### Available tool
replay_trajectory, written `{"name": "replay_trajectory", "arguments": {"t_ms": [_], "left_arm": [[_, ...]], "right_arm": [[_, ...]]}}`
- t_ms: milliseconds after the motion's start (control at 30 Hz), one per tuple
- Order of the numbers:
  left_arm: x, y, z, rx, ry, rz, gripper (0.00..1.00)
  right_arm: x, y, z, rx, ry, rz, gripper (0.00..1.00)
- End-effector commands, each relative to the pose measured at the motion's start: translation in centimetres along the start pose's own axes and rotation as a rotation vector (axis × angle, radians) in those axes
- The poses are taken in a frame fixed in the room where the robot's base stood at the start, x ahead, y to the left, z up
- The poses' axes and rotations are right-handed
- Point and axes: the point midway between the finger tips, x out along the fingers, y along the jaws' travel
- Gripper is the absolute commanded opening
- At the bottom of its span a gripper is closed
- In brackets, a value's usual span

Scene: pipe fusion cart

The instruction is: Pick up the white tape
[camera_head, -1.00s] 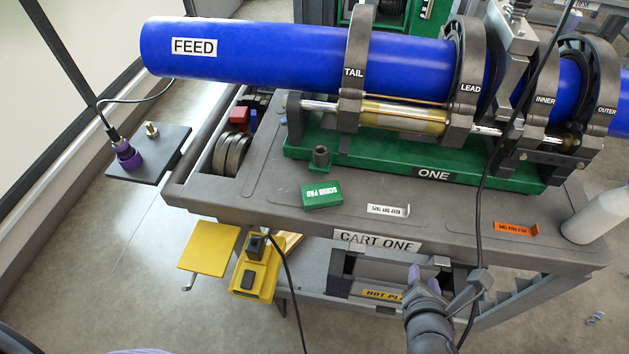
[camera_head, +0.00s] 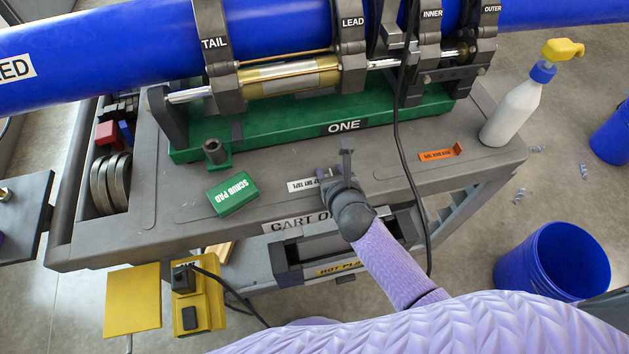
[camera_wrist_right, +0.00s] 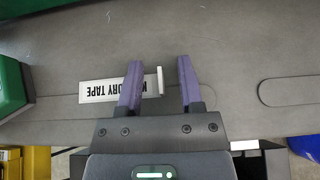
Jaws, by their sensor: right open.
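The white tape (camera_head: 303,185) is a small flat strip with black lettering and an upturned end, lying on the grey cart top. My right gripper (camera_head: 333,172) is over the tape's right end in the head view and hides part of it. In the right wrist view the white tape (camera_wrist_right: 112,89) lies with its upturned end between the two purple fingers of my right gripper (camera_wrist_right: 158,85). The fingers are open, with a gap on the right side of that end. I cannot tell how far above the cart top they are. My left gripper is not in view.
A green scrub pad (camera_head: 233,193) lies left of the tape, and an orange tape (camera_head: 440,155) lies to its right. A white spray bottle (camera_head: 512,112) stands at the cart's right end. A black cable (camera_head: 398,140) hangs near my right gripper. The green base (camera_head: 290,130) is behind.

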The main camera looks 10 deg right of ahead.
Motion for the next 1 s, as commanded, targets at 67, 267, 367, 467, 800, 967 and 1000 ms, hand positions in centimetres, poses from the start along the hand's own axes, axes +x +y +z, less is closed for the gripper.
{"name": "replay_trajectory", "arguments": {"t_ms": [67, 267, 367, 467, 800, 967, 1000], "left_arm": [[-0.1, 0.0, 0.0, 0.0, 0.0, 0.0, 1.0], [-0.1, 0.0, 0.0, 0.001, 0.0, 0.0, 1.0], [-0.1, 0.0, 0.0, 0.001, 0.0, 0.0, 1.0], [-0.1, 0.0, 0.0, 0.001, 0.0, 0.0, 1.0], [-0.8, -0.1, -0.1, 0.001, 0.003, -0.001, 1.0], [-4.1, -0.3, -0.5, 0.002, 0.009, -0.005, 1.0], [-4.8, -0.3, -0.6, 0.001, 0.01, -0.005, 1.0]], "right_arm": [[-0.1, 0.0, 0.1, 0.0, 0.0, 0.0, 0.47], [-0.1, 0.0, 0.1, 0.001, 0.0, 0.0, 0.09], [-0.1, 0.0, 0.0, 0.001, 0.0, 0.0, 0.0], [-0.1, 0.0, 0.0, 0.001, 0.001, -0.001, 0.0], [-0.6, 0.0, 1.0, 0.001, -0.001, -0.001, 0.0], [-2.8, -0.1, 5.2, -0.002, -0.006, 0.0, 0.0], [-3.3, -0.1, 6.1, -0.002, -0.005, -0.001, 0.0]]}}
